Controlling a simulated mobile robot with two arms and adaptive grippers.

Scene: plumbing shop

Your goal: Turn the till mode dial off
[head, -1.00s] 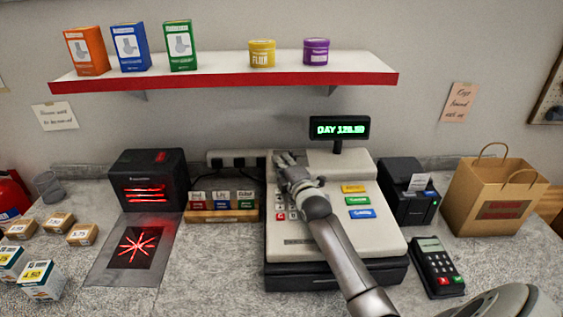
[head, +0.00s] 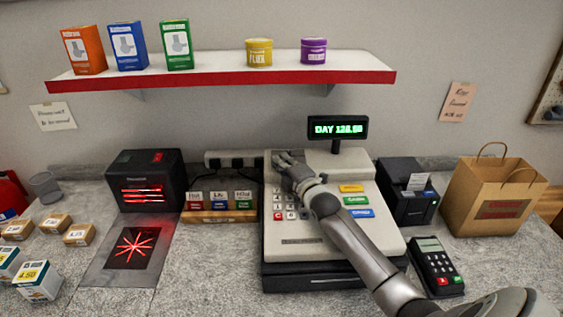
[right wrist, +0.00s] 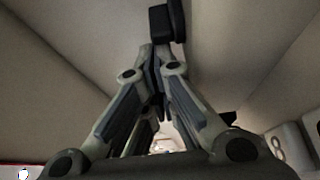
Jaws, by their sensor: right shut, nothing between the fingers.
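The beige till (head: 300,245) stands on the counter, with its green display (head: 338,129) lit and reading DAY and an amount. My right gripper (head: 282,157) is over the till's upper left part, its fingers shut and empty. In the right wrist view the closed fingertips (right wrist: 156,56) are close to a small black knob (right wrist: 167,22), which looks like the mode dial. I cannot tell whether they touch it. In the head view the gripper hides the dial. My left gripper is not in view.
A black scanner (head: 146,180) and a rack of small cards (head: 222,214) are left of the till. A black printer (head: 408,190), a card terminal (head: 437,265) and a paper bag (head: 497,200) are on its right. A shelf (head: 225,70) hangs above.

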